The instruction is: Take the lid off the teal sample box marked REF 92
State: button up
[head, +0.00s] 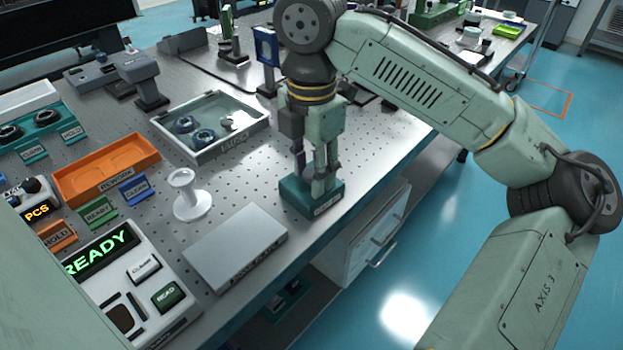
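The teal sample box (297,199) stands near the front edge of the optical table, right of the grey flat case. A small pale label is on its near face, too small to read here. My gripper (319,188) points straight down over the box, with its fingertips at the box top. The fingers and the gripper body hide most of the lid and any knob on it. I cannot tell whether the fingers are closed on the lid or apart. The lid looks seated on the box.
A grey flat case (236,247), a white spool-shaped stand (190,205) and a glass-topped tray (240,143) lie left of the box. An orange REWORK tray (75,186) and a READY display unit (120,285) are further left. The table edge is close on the right.

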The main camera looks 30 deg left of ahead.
jog(key=shift+f, duration=0.15)
grip_shut()
